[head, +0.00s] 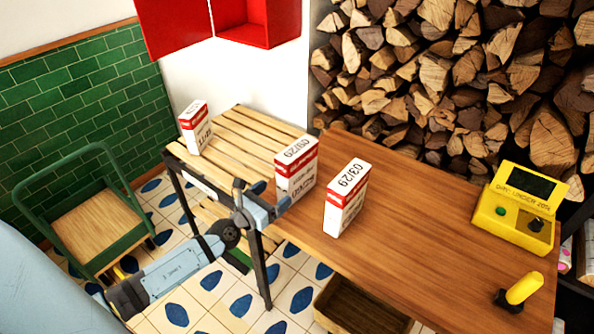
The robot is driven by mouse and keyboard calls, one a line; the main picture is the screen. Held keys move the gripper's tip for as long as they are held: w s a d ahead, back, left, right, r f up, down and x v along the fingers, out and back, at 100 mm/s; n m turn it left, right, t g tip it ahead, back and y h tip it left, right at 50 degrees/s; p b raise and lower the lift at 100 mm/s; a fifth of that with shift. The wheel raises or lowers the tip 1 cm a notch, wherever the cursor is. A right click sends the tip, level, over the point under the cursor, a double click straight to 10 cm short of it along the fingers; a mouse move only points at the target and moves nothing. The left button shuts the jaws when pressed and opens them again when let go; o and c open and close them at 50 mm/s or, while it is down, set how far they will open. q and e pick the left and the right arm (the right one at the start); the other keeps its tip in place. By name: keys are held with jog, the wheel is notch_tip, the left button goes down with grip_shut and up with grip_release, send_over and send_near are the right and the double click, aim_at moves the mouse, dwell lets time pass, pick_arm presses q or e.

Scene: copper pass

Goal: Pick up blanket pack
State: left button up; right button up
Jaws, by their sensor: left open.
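Three white-and-red packs with printed dates stand upright; I cannot tell from the lettering which is the blanket pack. The middle pack (297,168) stands at the left end of the brown table (420,215). A second pack (346,199) stands just right of it on the same table. A third pack (195,127) stands farther left on the slatted wooden table (245,136). My left gripper (266,198) is open and empty, beside the lower left of the middle pack; I cannot tell whether it touches. My right gripper is out of view.
A yellow device (515,207) with a screen and a yellow-handled object (522,290) are on the table's right. A wooden crate (355,310) is below. A green cart (95,215) stands left. Stacked firewood (450,75) and an open red cabinet (245,22) are behind.

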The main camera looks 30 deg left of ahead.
aim_at(289, 184)
pick_arm(q)
jog(key=shift+w+d+f, duration=0.1)
jog(key=shift+w+d, duration=0.15)
jog(key=shift+w, duration=0.75)
jog(key=shift+w+d+f, duration=0.1)
jog(key=shift+w+d, duration=0.15)
jog(key=shift+w, duration=0.8)
jog(key=shift+w+d, duration=0.25)
jog(key=shift+w, duration=0.75)
jog(key=shift+c, duration=0.2)
jog(key=shift+r, duration=0.1)
jog(key=c, duration=1.3)
